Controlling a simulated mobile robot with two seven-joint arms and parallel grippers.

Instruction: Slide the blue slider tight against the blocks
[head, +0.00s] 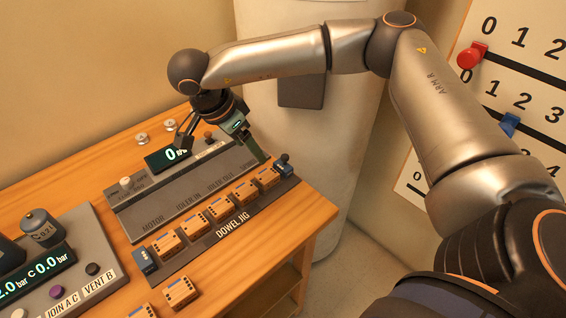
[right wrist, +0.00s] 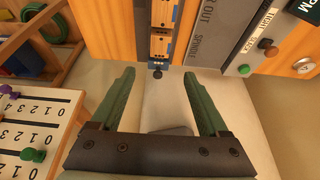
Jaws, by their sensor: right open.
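The dowel jig (head: 234,227) is a dark rail on the wooden bench holding a row of several orange-tan blocks (head: 220,209). A blue end piece (head: 145,261) stands at its left end. The blue slider (head: 284,168), with a dark knob, is at its right end, close to the last block. Narrow gaps show between blocks; I cannot tell whether the slider touches the last one. My right gripper (head: 260,153) is just behind the slider end, pointing down. In the right wrist view its green fingers are spread and empty, with the slider's knob (right wrist: 157,73) showing between the tips. My left gripper is not in view.
A grey panel (head: 130,222) with a display and knobs lies behind the jig. Loose blocks (head: 180,292) lie in front of it. A gauge panel (head: 85,234) is at the left. The bench edge falls away just right of the jig. A numbered board (head: 520,75) hangs at right.

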